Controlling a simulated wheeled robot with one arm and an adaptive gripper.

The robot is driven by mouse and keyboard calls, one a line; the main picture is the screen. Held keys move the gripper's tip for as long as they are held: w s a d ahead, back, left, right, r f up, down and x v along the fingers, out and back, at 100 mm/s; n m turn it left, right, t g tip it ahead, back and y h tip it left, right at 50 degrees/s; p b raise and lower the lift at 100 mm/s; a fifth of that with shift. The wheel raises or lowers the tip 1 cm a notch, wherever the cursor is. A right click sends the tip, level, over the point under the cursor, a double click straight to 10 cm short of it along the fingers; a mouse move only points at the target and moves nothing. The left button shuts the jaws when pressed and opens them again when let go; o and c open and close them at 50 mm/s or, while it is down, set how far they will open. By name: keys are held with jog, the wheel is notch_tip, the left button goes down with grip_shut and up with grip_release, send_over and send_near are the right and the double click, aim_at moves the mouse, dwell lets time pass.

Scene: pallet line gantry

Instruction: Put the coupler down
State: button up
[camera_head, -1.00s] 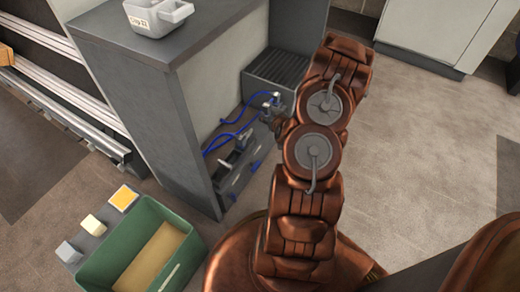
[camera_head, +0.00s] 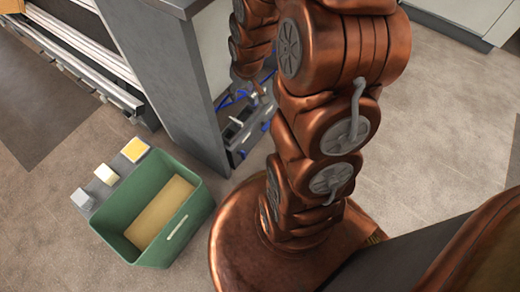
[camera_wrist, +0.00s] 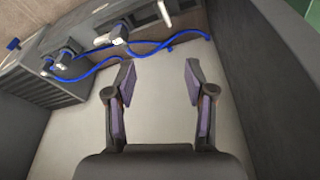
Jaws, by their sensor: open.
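My gripper (camera_wrist: 160,72) is open and empty in the wrist view, its two fingers apart over a bare pale surface. Blue hoses (camera_wrist: 155,48) run beyond the fingertips, with a light fitting (camera_wrist: 118,40) on one and a dark fitting (camera_wrist: 47,66) at the left. I cannot tell which of these is the coupler. The fittings are apart from my fingers. In the head view the blue hose (camera_head: 226,101) shows only in part, because my arm covers much of the bay.
A green bin (camera_head: 115,240) stands on the floor at the left. Beside it a grey strip carries a yellow pad (camera_head: 135,150), a cream block (camera_head: 106,175) and a grey block (camera_head: 82,199). Dark walls (camera_wrist: 275,90) flank my gripper. The floor at right is clear.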

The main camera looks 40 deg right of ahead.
jog(key=s+a+r+g, duration=0.2)
jog(key=s+a+r, duration=0.2)
jog(key=s, duration=0.4)
jog(key=s+a+r+g, duration=0.2)
jog(key=s+a+r, duration=0.3)
jog(key=s, duration=0.4)
jog(key=s+a+r+g, duration=0.2)
jog(key=s+a+r, duration=0.2)
jog(key=s, duration=0.4)
jog(key=shift+s+a+r+n+g, duration=0.35)
jog(key=shift+r+n+g, duration=0.05)
jog(key=shift+r, duration=0.4)
jog(key=shift+r, duration=0.1)
